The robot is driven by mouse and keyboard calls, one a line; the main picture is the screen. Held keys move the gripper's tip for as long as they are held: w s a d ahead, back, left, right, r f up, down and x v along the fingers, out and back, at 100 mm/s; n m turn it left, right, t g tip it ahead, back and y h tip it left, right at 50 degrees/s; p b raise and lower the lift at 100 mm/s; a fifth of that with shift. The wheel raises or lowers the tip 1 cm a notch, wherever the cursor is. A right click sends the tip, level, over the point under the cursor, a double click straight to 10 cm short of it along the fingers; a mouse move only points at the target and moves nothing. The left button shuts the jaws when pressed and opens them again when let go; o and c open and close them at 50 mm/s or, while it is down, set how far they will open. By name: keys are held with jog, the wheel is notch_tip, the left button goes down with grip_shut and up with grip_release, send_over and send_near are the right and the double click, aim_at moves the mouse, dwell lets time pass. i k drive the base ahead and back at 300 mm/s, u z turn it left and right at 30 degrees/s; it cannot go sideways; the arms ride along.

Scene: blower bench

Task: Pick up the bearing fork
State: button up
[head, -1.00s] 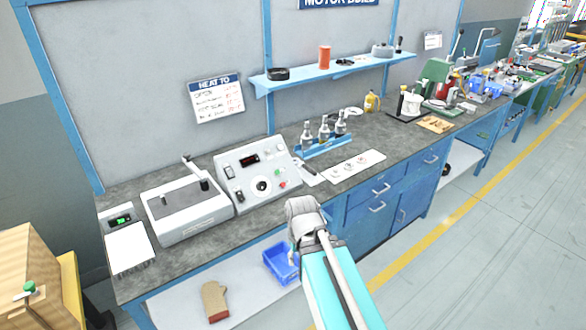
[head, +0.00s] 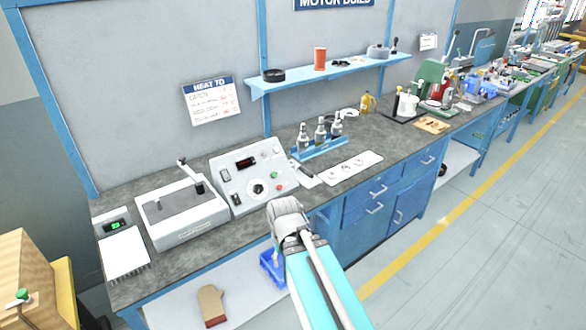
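I cannot make out the bearing fork for certain. A small dark tool (head: 301,174) lies on the bench just right of the control box and may be it, but it is too small to tell. My gripper (head: 284,218) is at the end of my arm, low in front of the bench's front edge. It is seen from behind and its fingers are mostly hidden, so I cannot see whether it is open or shut. It is apart from the dark tool.
A grey heater (head: 181,212) and a control box (head: 248,176) stand on the bench (head: 220,238). Bottles in a blue rack (head: 320,149) and a white mat (head: 352,166) are further right. A blue bin (head: 270,270) and a glove (head: 211,305) lie on the lower shelf.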

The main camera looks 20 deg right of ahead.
aim_at(303, 170)
jog(key=i, duration=0.95)
jog(key=z, duration=0.05)
